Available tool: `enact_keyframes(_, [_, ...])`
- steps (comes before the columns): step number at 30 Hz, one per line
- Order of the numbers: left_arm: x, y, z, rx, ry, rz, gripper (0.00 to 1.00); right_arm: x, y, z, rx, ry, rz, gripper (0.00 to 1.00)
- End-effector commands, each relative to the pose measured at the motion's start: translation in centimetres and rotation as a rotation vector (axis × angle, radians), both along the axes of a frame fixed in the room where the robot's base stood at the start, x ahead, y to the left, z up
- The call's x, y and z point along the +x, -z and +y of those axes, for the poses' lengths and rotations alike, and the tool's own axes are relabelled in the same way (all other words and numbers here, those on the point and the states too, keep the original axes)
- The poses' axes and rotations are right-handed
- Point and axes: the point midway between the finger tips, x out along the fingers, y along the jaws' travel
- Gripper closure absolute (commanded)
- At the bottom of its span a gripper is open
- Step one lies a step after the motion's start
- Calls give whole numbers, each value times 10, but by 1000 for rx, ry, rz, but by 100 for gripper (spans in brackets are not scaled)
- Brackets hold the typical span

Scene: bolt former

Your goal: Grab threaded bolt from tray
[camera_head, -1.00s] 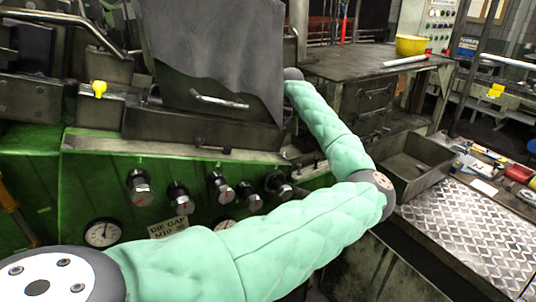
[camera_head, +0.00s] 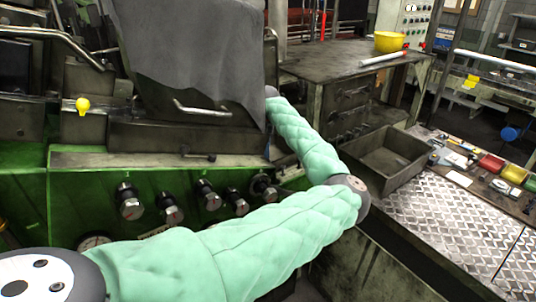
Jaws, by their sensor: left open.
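An open dark metal tray (camera_head: 418,172) stands to the right of the machine, and its visible floor looks bare. I cannot make out a threaded bolt anywhere. My left arm, in a mint padded sleeve, comes in from the lower left, bends at a grey elbow left of the tray, and runs up and back to the left. Its far grey joint goes behind the grey cloth on the machine, so my left gripper and its jaws are hidden. My right gripper is not in view.
The green machine (camera_head: 95,205) with knobs and gauge fills the left, a grey cloth (camera_head: 190,50) hanging over it. A workbench (camera_head: 335,65) with a yellow bowl (camera_head: 389,41) stands behind. Diamond-plate surface (camera_head: 440,225) at right is mostly clear; small coloured bins (camera_head: 514,172) sit beyond it.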

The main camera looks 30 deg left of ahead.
Motion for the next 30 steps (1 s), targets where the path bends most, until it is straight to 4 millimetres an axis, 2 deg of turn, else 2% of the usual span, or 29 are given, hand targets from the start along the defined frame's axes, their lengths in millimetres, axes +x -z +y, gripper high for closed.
enact_keyframes(2, [-1,3,-1,0,0,2,22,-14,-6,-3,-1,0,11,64])
enact_keyframes(9, [-2,25,-1,0,-2,2,22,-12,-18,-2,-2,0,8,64])
enact_keyframes(18, [-2,28,-2,0,-1,1,24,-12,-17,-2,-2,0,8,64])
enact_keyframes(25, [-2,28,-2,0,-1,1,69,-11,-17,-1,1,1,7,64])
enact_keyframes(30, [-2,27,-2,0,-1,1,71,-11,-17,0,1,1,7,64])
